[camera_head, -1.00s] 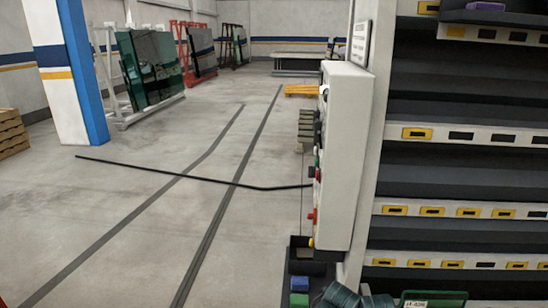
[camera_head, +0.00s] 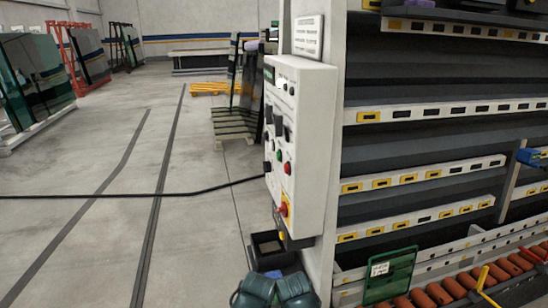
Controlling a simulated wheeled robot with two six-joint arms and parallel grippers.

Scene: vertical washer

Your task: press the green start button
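The green button (camera_head: 279,154) is a small round knob on the front of a pale control box (camera_head: 309,115). The box is fixed to the light post at the left end of the washer. A red button (camera_head: 288,168) sits just below and right of the green one, with dark knobs around them. Lower down is a red switch on a yellow plate (camera_head: 283,210). The box front is seen at a steep slant. Neither of my grippers shows in this view.
A black cable (camera_head: 130,194) runs from the left to the box. A dark bin (camera_head: 268,250) and two teal rounded parts (camera_head: 274,290) lie below the box. Orange rollers (camera_head: 440,293) run at the lower right.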

